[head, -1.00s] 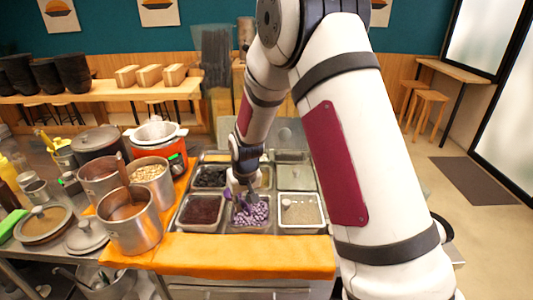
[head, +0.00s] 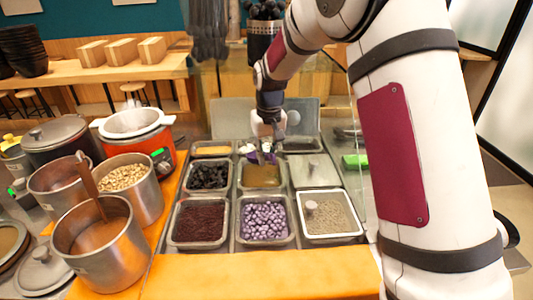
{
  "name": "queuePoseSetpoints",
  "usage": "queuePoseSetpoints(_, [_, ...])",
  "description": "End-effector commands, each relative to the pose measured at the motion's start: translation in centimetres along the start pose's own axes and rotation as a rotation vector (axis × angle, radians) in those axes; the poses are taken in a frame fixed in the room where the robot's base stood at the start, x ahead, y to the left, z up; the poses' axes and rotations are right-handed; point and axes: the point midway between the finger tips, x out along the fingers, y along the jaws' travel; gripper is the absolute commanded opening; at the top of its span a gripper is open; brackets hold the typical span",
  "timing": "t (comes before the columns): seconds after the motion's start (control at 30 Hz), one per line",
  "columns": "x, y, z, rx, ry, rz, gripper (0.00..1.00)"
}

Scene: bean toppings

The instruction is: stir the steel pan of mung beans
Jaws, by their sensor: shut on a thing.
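My gripper (head: 265,153) points down over the back part of the middle column of pans. Just below and in front is a steel pan (head: 240,184) with smooth olive-brown contents (head: 263,176). A steel pan (head: 362,222) at the front right holds tan-grey grains (head: 335,214) with a round pale knob standing in them. I cannot tell for certain which pan holds mung beans.
Pans of purple pieces (head: 264,221), dark red beans (head: 200,222) and black jelly (head: 208,176) sit close around. A lidded pan (head: 315,171) is at the right. Steel pots (head: 103,245) and an orange cooker (head: 138,130) stand left.

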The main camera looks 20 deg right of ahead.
Motion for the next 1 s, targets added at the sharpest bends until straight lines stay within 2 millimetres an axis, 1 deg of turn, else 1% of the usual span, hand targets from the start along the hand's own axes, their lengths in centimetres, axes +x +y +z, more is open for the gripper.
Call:
queuePoseSetpoints(0.1, [1.6, 0.0, 0.0, 0.001, -0.015, -0.002, 0.00])
queuePoseSetpoints(0.53, [6.7, 0.1, 0.2, 0.002, -0.071, -0.011, 0.00])
queuePoseSetpoints(0.6, [6.9, 0.0, 0.9, 0.000, -0.034, -0.005, 0.00])
queuePoseSetpoints(0.7, [7.7, 0.0, 1.4, 0.001, 0.018, 0.003, 0.00])
queuePoseSetpoints(0.83, [8.5, -0.1, 1.8, -0.002, 0.073, 0.013, 0.00])
queuePoseSetpoints(1.0, [9.1, -0.1, 2.1, -0.003, 0.117, 0.020, 0.00])
